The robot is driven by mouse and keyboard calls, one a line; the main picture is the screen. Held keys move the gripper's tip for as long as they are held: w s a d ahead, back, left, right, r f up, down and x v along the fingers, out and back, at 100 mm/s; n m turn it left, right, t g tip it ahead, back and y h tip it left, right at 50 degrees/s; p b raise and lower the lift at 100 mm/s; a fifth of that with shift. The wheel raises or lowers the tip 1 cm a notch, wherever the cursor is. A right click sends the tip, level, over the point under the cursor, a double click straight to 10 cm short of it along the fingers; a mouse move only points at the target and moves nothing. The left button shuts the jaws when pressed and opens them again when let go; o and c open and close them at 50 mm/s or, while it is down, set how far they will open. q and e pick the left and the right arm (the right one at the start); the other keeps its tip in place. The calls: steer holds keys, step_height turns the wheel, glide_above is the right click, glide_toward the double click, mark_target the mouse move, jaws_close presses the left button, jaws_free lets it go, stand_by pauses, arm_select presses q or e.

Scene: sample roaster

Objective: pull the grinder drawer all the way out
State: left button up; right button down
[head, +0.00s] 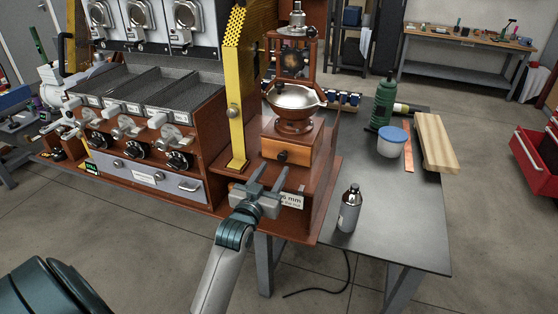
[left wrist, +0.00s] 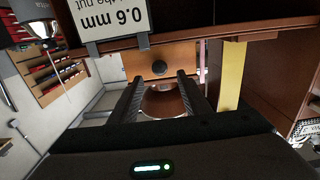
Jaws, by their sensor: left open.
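The grinder (head: 296,103) has a metal bowl on top and stands on a red-brown wooden base. Its wooden drawer (head: 300,151) with a dark round knob (head: 282,157) faces me and looks shut. My left gripper (head: 271,169) is open and empty in front of the drawer, a little below the knob in the head view. In the left wrist view, which is upside down, the drawer front (left wrist: 183,55) and knob (left wrist: 159,68) show beyond the two spread fingers (left wrist: 158,80). The knob lies roughly in line with the gap; the fingers look apart from it. My right gripper is not in view.
A white label plate (head: 291,200) sits on the base close to my left gripper. A yellow perforated post (head: 238,95) stands left of the grinder.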

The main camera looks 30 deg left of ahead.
mark_target(282, 158)
arm_select(q)
steer(key=x, duration=0.4)
steer(key=shift+w, duration=0.55)
steer(key=shift+w+a, duration=0.1)
steer(key=shift+w, duration=0.05)
jaws_close()
steer(key=shift+p, duration=0.3)
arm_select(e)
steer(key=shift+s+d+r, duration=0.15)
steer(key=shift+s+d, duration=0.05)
